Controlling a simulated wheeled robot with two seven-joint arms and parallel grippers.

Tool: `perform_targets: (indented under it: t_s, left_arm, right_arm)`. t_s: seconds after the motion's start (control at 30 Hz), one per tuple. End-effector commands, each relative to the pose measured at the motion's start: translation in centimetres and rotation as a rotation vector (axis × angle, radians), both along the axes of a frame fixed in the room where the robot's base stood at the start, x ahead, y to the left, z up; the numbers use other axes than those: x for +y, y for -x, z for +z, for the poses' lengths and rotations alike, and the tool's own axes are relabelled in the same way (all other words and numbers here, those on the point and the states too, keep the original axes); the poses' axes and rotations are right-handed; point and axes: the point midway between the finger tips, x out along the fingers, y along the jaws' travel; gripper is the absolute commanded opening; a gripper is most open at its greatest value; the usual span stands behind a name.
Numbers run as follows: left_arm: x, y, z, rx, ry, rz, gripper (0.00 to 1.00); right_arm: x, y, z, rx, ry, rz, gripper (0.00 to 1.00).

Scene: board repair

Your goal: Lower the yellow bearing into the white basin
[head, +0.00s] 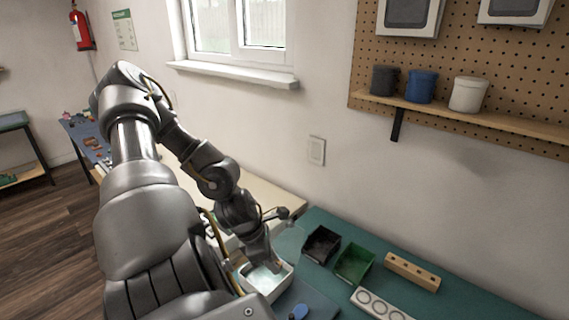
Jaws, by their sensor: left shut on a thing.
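The white basin (287,286) stands on the bench at the bottom centre, with a pale, shiny liquid-like surface inside. My left gripper (268,266) points down at the basin, its fingers over or inside the opening; how deep they reach I cannot tell. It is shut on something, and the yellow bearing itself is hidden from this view. My right gripper is not in view.
A black bin (321,245) and a green bin (354,263) stand right of the basin. A blue object (298,312) lies at the front. Green bench top is free at right.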

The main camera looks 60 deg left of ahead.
Motion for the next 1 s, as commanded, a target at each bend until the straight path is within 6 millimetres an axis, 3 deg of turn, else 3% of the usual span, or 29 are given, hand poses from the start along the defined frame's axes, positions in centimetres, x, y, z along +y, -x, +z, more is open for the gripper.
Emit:
perform_targets:
  t_s: [0.1, 0.4, 1.0]
  left_arm:
    - [2.3, 0.3, -1.4, -0.003, -0.002, 0.005, 0.07]
    - [5.7, 0.9, -3.0, -0.002, 0.001, 0.002, 0.07]
    - [6.2, 0.9, -3.2, -0.001, 0.003, 0.000, 0.07]
  right_arm:
    - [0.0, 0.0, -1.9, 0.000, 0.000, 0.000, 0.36]
    - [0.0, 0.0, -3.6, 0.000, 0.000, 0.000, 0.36]
    - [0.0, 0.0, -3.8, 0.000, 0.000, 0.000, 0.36]
